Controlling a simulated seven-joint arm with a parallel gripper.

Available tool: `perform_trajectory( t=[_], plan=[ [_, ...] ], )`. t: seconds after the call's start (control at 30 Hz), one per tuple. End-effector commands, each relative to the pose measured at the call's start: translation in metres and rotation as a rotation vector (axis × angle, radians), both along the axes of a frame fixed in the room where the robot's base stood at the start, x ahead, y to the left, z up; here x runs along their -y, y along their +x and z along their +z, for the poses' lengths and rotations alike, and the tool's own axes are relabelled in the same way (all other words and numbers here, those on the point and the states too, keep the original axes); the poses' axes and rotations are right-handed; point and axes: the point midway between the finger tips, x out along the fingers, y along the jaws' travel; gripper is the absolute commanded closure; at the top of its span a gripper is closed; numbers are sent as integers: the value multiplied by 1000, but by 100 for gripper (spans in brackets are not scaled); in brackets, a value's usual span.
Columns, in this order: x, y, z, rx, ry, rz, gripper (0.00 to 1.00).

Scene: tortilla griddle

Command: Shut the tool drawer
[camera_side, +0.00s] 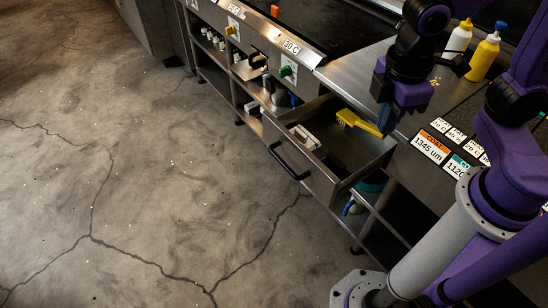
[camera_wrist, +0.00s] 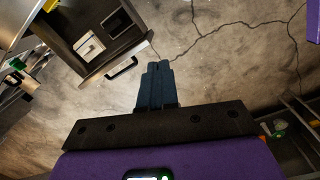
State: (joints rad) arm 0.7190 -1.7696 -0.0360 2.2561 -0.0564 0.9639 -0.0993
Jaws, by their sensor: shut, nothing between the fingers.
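The tool drawer (camera_side: 318,182) is pulled well out from under the counter in the side view. A dark bar handle (camera_side: 286,163) is on its metal front. It holds a yellow brush (camera_side: 357,122) and a white item (camera_side: 304,137). My gripper (camera_side: 385,128) points down over the drawer's counter-side right part in the side view; its height above it is hard to judge. In the wrist view the drawer (camera_wrist: 88,62) and its handle (camera_wrist: 122,68) are at upper left. My gripper's blue fingers (camera_wrist: 157,68) are together, empty, and appear clear of the handle.
Yellow (camera_side: 484,55) and white (camera_side: 458,40) bottles stand on the counter (camera_side: 365,75) at upper right. Labelled cards (camera_side: 431,147) lie near the counter edge. Shelves below hold small items. The cracked floor (camera_side: 150,180) in front of the drawer is clear.

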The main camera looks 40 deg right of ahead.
Motion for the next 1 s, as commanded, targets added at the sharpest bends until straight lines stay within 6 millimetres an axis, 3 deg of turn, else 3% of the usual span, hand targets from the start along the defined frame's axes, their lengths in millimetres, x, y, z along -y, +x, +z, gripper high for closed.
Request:
perform_trajectory(
  t=[0.1, 0.27, 0.5, 0.8, 1.0],
  plan=[
    [-33, 36, -9, -4, -52, 45, 100],
    [-72, 81, -27, -12, -115, 104, 100],
    [-122, 143, -71, -34, -211, 193, 100],
    [-163, 207, -147, -81, -324, 295, 100],
    [-173, 231, -189, -110, -378, 345, 100]
  ],
)
